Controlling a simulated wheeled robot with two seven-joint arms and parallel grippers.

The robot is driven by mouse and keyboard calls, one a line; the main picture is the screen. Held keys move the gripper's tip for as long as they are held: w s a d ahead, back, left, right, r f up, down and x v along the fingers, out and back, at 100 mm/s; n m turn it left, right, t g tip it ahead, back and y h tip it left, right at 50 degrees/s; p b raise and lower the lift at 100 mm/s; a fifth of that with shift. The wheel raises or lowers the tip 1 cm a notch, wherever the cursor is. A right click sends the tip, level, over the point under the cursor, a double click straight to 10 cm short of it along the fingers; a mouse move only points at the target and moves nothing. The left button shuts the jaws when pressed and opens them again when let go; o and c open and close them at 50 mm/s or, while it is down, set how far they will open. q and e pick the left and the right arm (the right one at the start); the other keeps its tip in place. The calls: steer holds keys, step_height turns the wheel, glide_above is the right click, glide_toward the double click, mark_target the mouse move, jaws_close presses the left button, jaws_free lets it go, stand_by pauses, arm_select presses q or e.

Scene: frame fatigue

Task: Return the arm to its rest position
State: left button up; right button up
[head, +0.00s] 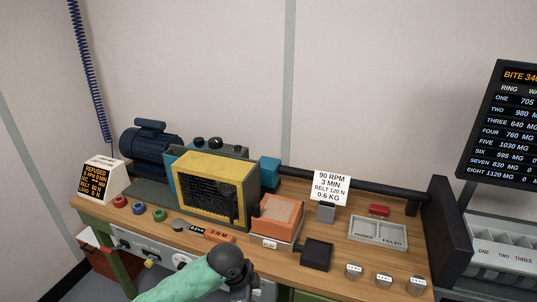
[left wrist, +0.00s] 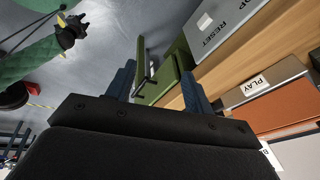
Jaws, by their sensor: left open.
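In the head view my left arm (head: 190,283), in a green sleeve, comes in from the bottom left. Its black wrist (head: 233,262) is at the front edge of the workbench (head: 345,262), below the orange-topped box (head: 277,217). The fingers are hidden there. In the left wrist view my left gripper (left wrist: 158,72) is open, with two dark blue fingers apart and nothing between them. Grey floor and a green bench part show beyond. A green limb with a black end (left wrist: 70,31) at the upper left looks like my right arm; its fingers are unclear.
Open floor lies in front.

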arm_select(q)
steer(key=s+a+f+n+t+y, duration=0.1)
steer(key=s+a+f+n+y, duration=0.15)
steer(key=s+a+n, duration=0.7)
steer(key=s+a+f+n+t+y, duration=0.1)
steer(key=s+a+f+n, duration=0.2)
steer(key=s+a+n, duration=0.7)
steer(key=s+d+f+m+g+b, duration=0.1)
steer(key=d+f+m+b, duration=0.2)
steer(key=f, duration=2.4)
steer(key=s+d+f, duration=0.1)
steer(key=s+f, duration=0.3)
steer(key=f, duration=0.8)
steer(key=s+f, duration=0.4)
steer(key=f, duration=0.9)
steer(key=shift+s+d+g+h+b, duration=0.3)
steer(key=shift+d+g+h+b, duration=0.05)
steer(key=shift+g, duration=0.05)
arm_select(e)
steer(key=w+a+r, duration=0.3)
steer(key=r, duration=0.3)
steer(key=shift+w+a+r+g, duration=0.15)
steer(key=shift+w+r+g, duration=0.1)
steer(key=shift+w+g, duration=0.1)
